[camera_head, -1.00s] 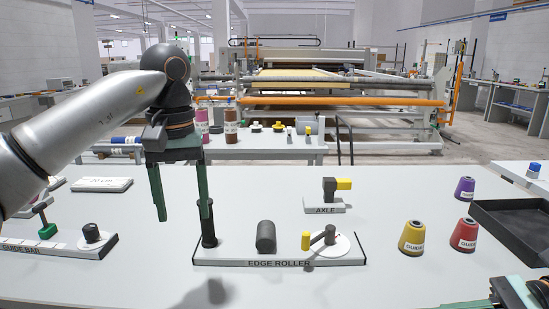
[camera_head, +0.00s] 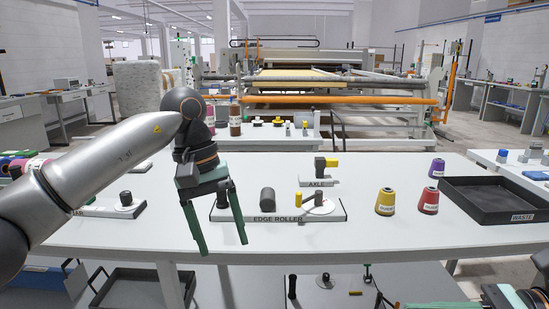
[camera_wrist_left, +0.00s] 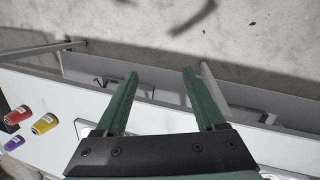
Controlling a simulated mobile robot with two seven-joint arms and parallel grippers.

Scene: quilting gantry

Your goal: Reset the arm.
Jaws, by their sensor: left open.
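My left arm comes in from the left in the head view. Its gripper (camera_head: 224,246) hangs open and empty, green fingers apart, in front of the white table's (camera_head: 150,235) front edge. In the left wrist view the open fingers (camera_wrist_left: 160,73) have nothing between them, with the table edge and grey floor beyond.
The edge roller base (camera_head: 278,216) and the axle block (camera_head: 320,182) stand on the table. A yellow cone (camera_head: 385,202), a red cone (camera_head: 428,201), a purple cone (camera_head: 437,168) and the black waste tray (camera_head: 497,214) are at right. A lower shelf (camera_head: 340,295) holds small parts.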

